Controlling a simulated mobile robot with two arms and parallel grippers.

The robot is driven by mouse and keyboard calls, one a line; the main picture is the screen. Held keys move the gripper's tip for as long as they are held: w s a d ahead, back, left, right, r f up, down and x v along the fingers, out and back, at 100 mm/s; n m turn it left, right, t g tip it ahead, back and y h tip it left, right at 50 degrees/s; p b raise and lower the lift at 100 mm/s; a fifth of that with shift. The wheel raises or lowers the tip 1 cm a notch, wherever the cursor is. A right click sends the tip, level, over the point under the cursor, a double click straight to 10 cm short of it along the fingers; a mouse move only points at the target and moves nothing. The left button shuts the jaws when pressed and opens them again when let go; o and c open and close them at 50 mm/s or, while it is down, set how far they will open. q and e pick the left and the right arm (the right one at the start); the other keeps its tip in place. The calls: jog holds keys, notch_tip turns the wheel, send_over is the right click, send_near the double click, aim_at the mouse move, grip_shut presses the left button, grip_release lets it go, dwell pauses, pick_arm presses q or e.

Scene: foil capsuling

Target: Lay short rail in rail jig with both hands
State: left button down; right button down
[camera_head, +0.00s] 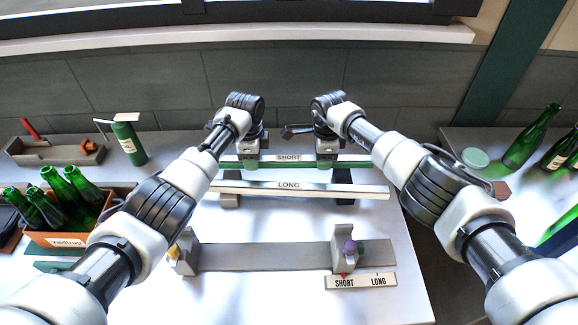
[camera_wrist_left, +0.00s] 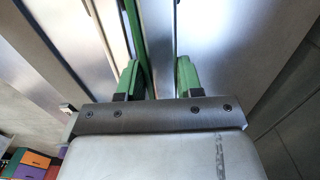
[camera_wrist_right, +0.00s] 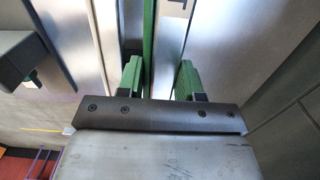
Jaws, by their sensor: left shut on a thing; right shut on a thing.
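The short rail (camera_head: 289,158), a thin bar with a green edge and a SHORT label, lies at the back of the white table. My left gripper (camera_head: 249,162) is shut on its left part and my right gripper (camera_head: 327,162) on its right part. In the left wrist view the green rail edge (camera_wrist_left: 137,45) runs up by the green fingers; the right wrist view shows the rail (camera_wrist_right: 149,40) between the fingers. The rail jig (camera_head: 265,257), a grey bar with upright end blocks, lies empty at the front. Whether the rail touches its support is hidden.
The long rail (camera_head: 300,189) lies on dark supports between the short rail and the jig. A SHORT/LONG plate (camera_head: 361,282) sits at the jig's front right. Green bottles stand in a crate (camera_head: 68,239) at left and on a side counter (camera_head: 470,142) at right.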

pick_arm(q)
jog(key=shift+r, duration=0.35)
pick_arm(e)
jog(key=shift+r, duration=0.35)
pick_arm(q)
jog(key=shift+f, duration=0.1)
pick_arm(e)
jog(key=shift+f, duration=0.1)
pick_arm(q)
jog(key=shift+f+b, duration=0.55)
jog(key=shift+b, duration=0.1)
pick_arm(e)
jog(key=shift+f, duration=0.55)
pick_arm(q)
jog(key=shift+r, duration=0.1)
pick_arm(e)
jog(key=shift+r, duration=0.1)
pick_arm(q)
jog(key=shift+s, duration=0.1)
